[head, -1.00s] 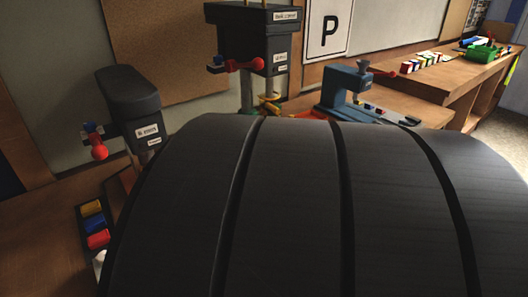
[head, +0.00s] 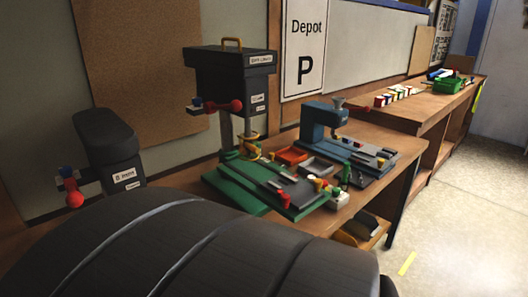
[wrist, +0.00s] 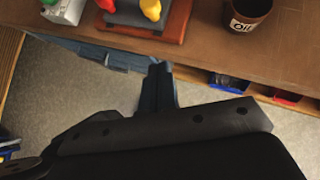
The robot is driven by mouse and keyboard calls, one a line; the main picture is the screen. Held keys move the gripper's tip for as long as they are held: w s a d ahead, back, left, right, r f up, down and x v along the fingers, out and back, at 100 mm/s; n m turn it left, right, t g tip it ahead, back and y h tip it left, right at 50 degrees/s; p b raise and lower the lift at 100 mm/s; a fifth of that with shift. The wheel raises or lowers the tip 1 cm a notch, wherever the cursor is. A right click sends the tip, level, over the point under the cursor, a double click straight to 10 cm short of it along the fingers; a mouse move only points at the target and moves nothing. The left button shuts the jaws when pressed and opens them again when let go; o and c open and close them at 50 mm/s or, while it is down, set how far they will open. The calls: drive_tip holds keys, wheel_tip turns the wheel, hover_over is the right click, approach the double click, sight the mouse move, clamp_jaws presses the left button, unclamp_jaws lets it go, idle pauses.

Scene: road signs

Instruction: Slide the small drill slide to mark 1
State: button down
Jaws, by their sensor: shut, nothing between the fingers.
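I cannot make out the small drill's slide or mark 1, and the labels are too small to read surely. My gripper (wrist: 158,85) shows in the wrist view, its fingers together and empty, over the floor by the bench's front edge. It is not visible in the head view.
Another dark machine (head: 104,140) with a red knob stands at left. The wrist view shows an oil pot (wrist: 246,14) and a wooden board (wrist: 140,28) with red and yellow knobs on the bench. A green basket (head: 452,85) sits on the far bench.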

drive_tip(key=shift+w+a+f, duration=0.45)
drive_tip(key=shift+a+f, duration=0.35)
drive_tip(key=shift+a, duration=0.65)
drive_tip(key=shift+w+a+f, duration=0.5)
drive_tip(key=shift+a+f, duration=0.25)
drive_tip(key=shift+a, duration=0.7)
drive_tip(key=shift+w+a+f, duration=0.45)
drive_tip(key=shift+a+f, duration=0.35)
drive_tip(key=shift+a, duration=0.65)
drive_tip(key=w+a, duration=1.1)
drive_tip(key=shift+w+a, duration=0.4)
drive_tip(key=d, duration=0.2)
drive_tip(key=s+d, duration=0.1)
drive_tip(key=d, duration=0.1)
drive_tip(key=shift+s, duration=0.1)
drive_tip(key=v, duration=1)
drive_tip(key=shift+a, duration=0.15)
